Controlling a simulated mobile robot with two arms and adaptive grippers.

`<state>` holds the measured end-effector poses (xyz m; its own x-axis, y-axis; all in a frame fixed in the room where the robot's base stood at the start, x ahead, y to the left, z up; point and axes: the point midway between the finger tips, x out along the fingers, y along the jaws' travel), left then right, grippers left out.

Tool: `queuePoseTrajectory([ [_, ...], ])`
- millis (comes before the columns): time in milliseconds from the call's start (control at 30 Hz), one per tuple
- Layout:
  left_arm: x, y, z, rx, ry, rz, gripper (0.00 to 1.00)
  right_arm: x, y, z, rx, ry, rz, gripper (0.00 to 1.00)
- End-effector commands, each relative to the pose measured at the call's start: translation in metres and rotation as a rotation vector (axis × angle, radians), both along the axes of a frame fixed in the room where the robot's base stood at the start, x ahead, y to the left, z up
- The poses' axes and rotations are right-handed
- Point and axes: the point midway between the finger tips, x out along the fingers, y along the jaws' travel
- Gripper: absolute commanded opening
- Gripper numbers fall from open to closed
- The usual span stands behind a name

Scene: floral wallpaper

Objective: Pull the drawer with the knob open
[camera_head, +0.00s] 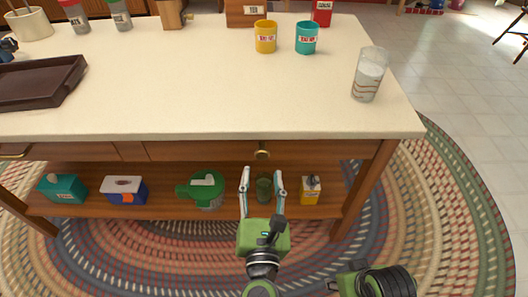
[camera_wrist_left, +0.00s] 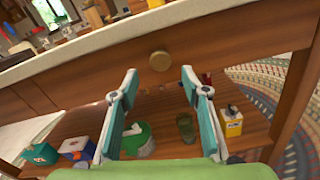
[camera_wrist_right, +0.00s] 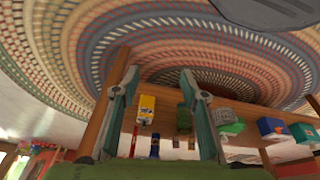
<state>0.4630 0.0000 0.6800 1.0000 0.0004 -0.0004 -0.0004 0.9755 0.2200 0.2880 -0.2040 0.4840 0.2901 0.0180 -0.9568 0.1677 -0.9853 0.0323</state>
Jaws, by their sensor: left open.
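The drawer (camera_head: 200,151) is a wide brown wooden front under the pale countertop, and it looks shut. Its round brass knob (camera_head: 262,154) sits at the drawer's middle; it also shows in the left wrist view (camera_wrist_left: 160,61). My left gripper (camera_head: 263,172) is open and empty, its two fingers pointing at the drawer just below and in front of the knob. In the left wrist view the knob is ahead, between and beyond the fingertips, not touched.
The countertop (camera_head: 200,100) holds a glass (camera_head: 369,75), yellow and teal cups and a dark tray (camera_head: 40,82). The lower shelf (camera_head: 150,206) carries several boxes and a green container (camera_head: 204,190). Another drawer with a bar handle (camera_head: 12,153) is at left. A braided rug covers the floor.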

Motion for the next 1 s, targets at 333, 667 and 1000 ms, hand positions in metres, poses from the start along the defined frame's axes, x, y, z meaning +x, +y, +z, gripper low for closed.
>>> queuePoseTrajectory([
  [333,0.067,0.0,0.0,0.002,-0.002,-0.001,0.42,0.002,0.0,-0.009,0.0,0.004,0.0,0.4],
  [667,0.083,0.0,0.0,0.002,0.0,-0.001,0.42,0.002,0.0,-0.009,0.0,0.004,0.0,0.4],
  [1000,0.083,0.0,-0.001,0.002,0.0,-0.001,0.0,0.002,0.001,-0.009,0.0,0.003,0.0,0.4],
])
